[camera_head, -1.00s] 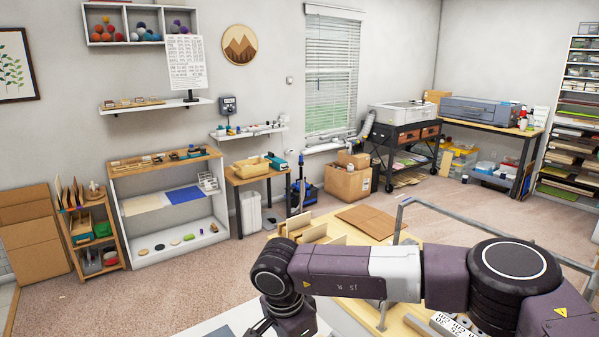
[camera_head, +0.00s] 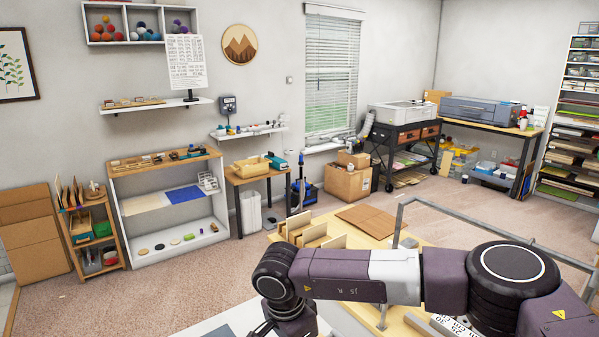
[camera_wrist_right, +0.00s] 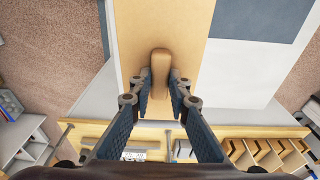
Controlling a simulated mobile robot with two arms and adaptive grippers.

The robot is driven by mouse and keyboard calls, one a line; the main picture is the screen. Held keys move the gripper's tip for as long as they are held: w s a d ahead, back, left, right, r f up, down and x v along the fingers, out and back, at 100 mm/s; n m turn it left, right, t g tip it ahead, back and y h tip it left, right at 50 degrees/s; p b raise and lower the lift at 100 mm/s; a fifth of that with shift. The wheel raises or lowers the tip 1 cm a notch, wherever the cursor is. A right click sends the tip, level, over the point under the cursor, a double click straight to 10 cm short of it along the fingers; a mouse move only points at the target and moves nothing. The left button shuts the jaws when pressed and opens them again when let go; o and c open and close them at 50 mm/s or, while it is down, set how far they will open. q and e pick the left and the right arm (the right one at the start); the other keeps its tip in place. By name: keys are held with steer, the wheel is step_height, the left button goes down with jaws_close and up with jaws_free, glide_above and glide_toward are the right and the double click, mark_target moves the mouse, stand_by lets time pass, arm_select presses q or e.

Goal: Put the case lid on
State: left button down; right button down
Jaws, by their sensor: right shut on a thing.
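In the right wrist view a tan wooden panel, seemingly the case lid (camera_wrist_right: 205,18), runs down from the top edge. A rounded brown handle (camera_wrist_right: 160,62) stands on it. My right gripper (camera_wrist_right: 161,84) is shut on this handle, one finger on each side. In the head view my right gripper is at the bottom edge, mostly cut off by the frame, and the lid cannot be made out there. I cannot make out the case, nor whether the lid rests on anything. My left gripper is in neither view.
A white surface with a dark grey patch (camera_wrist_right: 240,58) lies beside the panel in the wrist view. A wooden bench (camera_head: 430,242) with upright tan sheets (camera_head: 305,233) and a grey metal frame (camera_head: 470,222) stands behind my right arm. Carpet between bench and shelves is clear.

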steer(key=shift+r, duration=0.15)
steer(key=shift+r+p, duration=0.5)
steer(key=shift+r, duration=1.4)
steer(key=shift+f, duration=0.15)
step_height(320, 180, down, 3)
steer(key=b, duration=0.4)
steer(key=shift+f, duration=0.15)
stand_by(0.5)
steer(key=shift+f+b, duration=0.15)
steer(key=shift+b, duration=1.25)
stand_by(1.0)
stand_by(0.4)
